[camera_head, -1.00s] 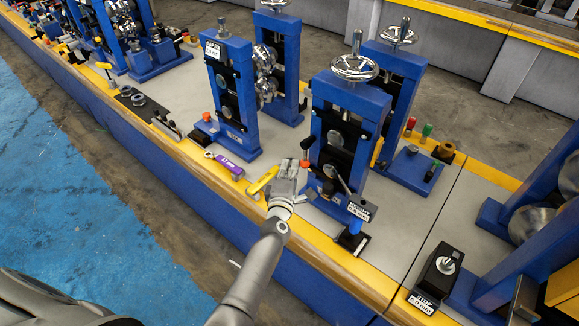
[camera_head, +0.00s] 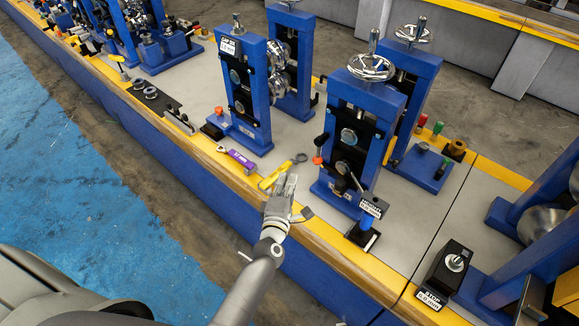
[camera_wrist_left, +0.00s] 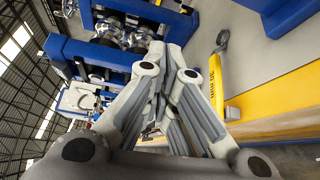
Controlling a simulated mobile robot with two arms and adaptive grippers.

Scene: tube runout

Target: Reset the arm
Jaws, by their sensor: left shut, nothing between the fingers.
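My left gripper (camera_head: 284,186) is shut and empty. It hovers over the yellow front edge of the bench, just in front of a yellow wrench (camera_head: 276,175). In the left wrist view the closed fingers (camera_wrist_left: 172,55) fill the middle, and the yellow wrench (camera_wrist_left: 217,80) lies to their right, apart from them. The wrench's ring end points away from the bench's front edge. My right gripper is in neither view.
A blue roller stand (camera_head: 360,120) with a handwheel rises right of the gripper. Another blue stand (camera_head: 244,90) is behind left. A purple-handled wrench (camera_head: 240,160) lies left. A black stop block (camera_head: 450,270) sits at right. Blue floor (camera_head: 60,190) is clear.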

